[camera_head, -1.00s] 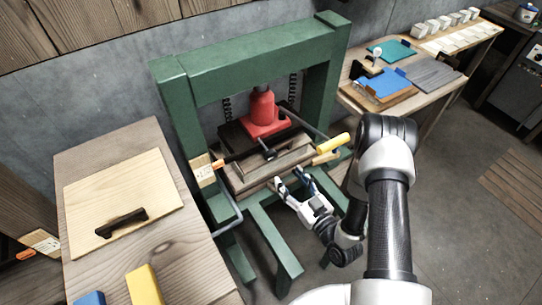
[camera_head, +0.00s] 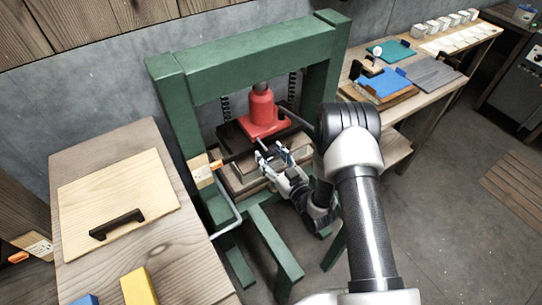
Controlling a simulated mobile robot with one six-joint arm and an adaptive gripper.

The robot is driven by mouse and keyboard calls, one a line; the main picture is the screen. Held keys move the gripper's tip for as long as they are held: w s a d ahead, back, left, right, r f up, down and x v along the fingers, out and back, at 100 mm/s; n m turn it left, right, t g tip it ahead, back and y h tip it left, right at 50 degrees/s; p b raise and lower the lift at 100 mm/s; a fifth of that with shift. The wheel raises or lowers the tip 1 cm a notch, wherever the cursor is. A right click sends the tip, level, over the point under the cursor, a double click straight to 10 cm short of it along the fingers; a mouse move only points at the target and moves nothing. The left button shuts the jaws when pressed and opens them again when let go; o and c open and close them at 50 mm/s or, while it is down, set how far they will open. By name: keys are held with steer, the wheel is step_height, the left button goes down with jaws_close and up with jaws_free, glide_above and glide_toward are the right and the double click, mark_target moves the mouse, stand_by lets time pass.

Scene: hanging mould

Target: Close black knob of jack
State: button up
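The red jack (camera_head: 263,112) stands upright in the green press frame (camera_head: 258,62). A thin rod (camera_head: 263,143) sticks out from the front of its base. The black knob at the end of this rod cannot be made out now; my gripper is in front of that spot. My gripper (camera_head: 272,156) is at the front of the jack with its two fingers apart, one on each side of the rod's end. Whether the fingers touch the knob cannot be told. The jack's lever (camera_head: 298,119) runs to the right, and its far end is hidden behind my arm.
A wooden table (camera_head: 90,160) with a board and black handle stands at the left, a yellow block (camera_head: 139,287) at its front. A bent grey bar (camera_head: 234,213) juts from the press's left side. A right-hand bench (camera_head: 422,98) holds trays and blocks.

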steer(key=c, duration=1)
steer(key=shift+c, duration=0.2)
steer(key=shift+m, duration=0.3)
steer(key=m+b, duration=0.1)
steer(key=m, duration=0.2)
steer(key=shift+m, duration=0.3)
steer(key=m, duration=0.4)
steer(key=shift+s+m, duration=0.1)
steer(key=shift+m, duration=0.2)
steer(key=m, duration=0.4)
steer(key=shift+b, duration=0.35)
steer(key=shift+a+r+m, duration=0.1)
steer(key=shift+m, duration=2.4)
